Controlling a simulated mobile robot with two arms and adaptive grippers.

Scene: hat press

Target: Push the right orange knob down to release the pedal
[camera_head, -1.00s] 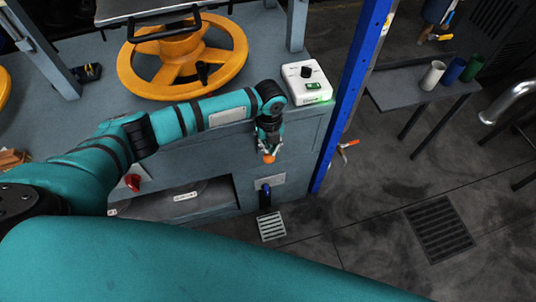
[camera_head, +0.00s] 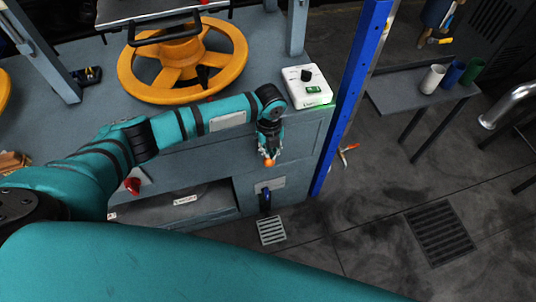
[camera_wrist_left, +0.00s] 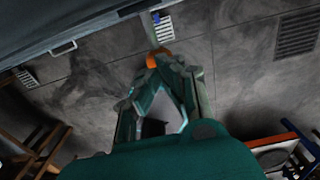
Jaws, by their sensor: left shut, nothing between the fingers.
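My left gripper (camera_head: 268,157) hangs in front of the press at its right end, fingers pointing down. It is shut with nothing between its fingers. A small orange knob (camera_head: 269,163) shows right at its fingertips. In the left wrist view the knob (camera_wrist_left: 157,57) lies just beyond the fingertips (camera_wrist_left: 160,66), which partly cover it; whether they touch it I cannot tell. A slotted metal plate (camera_head: 271,231), which looks like the pedal, is low below the knob. It also shows in the left wrist view (camera_wrist_left: 165,29). My right gripper is out of view.
A blue handle (camera_head: 265,200) stands between knob and plate. A white control box (camera_head: 306,86) sits on the press's right corner, beside a blue post (camera_head: 352,95). A yellow handwheel (camera_head: 236,68) is behind my forearm. Open floor lies right, with a drain grate (camera_head: 440,232).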

